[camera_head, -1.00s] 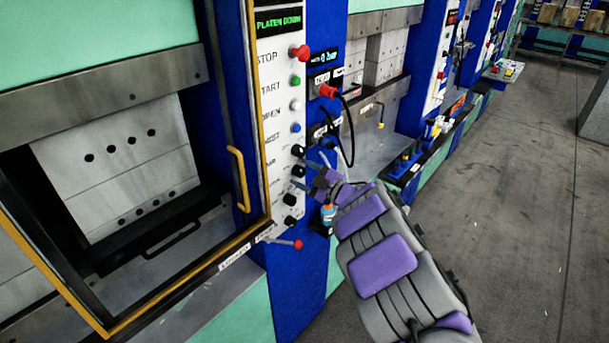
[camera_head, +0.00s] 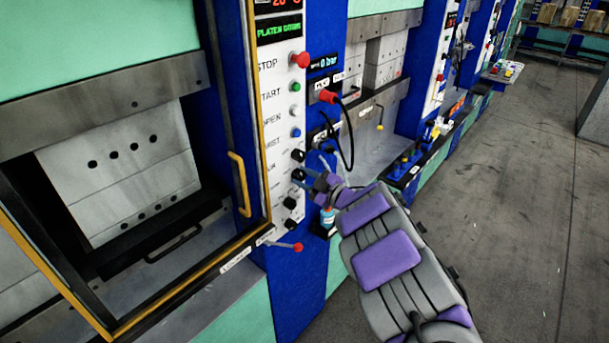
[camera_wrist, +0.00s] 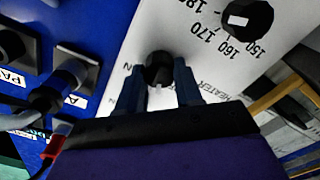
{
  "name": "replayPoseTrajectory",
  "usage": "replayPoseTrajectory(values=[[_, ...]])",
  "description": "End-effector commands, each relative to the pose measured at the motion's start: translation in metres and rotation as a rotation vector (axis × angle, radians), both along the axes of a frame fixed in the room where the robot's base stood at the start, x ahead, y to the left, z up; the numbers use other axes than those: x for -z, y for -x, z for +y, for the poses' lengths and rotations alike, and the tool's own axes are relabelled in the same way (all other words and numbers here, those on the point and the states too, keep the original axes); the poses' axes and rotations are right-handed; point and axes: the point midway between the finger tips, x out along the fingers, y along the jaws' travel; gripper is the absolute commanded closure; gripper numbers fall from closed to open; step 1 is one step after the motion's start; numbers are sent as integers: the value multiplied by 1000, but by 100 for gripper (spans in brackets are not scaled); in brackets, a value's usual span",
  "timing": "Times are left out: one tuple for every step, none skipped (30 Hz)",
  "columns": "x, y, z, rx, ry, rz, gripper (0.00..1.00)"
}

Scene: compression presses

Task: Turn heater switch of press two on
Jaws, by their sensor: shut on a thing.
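The control panel (camera_head: 281,140) of the press has a column of buttons and black knobs. In the wrist view a black rotary switch (camera_wrist: 158,70) sits on the white panel, with the word HEATER printed beside it. My gripper (camera_wrist: 158,88) has one finger on each side of this switch and is shut on it. In the head view my gripper (camera_head: 306,180) reaches the panel from the right, at the lower black knobs. The fingers partly hide the switch there. I cannot read the switch's setting clearly.
A black dial (camera_wrist: 247,18) with a printed temperature scale is close to the switch. A red-tipped lever (camera_head: 298,247) sticks out below the panel. A cable (camera_head: 349,135) hangs to the right.

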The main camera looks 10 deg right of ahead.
Motion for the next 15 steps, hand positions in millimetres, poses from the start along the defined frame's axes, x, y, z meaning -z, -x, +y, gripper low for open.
replayPoseTrajectory(values=[[-4, 0, 0, 0, -26, 21, 96], [-4, 0, 0, 1, -42, 33, 96], [-4, 0, 0, 0, -65, 50, 96], [-5, 0, 0, -1, -85, 66, 96], [-5, 0, 1, -1, -105, 79, 96], [-6, 0, 0, -1, -132, 98, 96], [-7, 0, 0, -1, -154, 114, 96], [-7, 0, 0, -1, -177, 131, 96], [-6, 0, 0, -1, -208, 154, 96], [-6, 0, 0, -1, -231, 170, 96], [-7, 0, 0, -1, -255, 187, 96], [-7, 0, -1, 0, -284, 208, 96], [-7, 0, 0, 0, -308, 226, 96], [-7, 0, 0, -1, -331, 242, 96], [-6, 0, 0, -1, -363, 266, 96]])
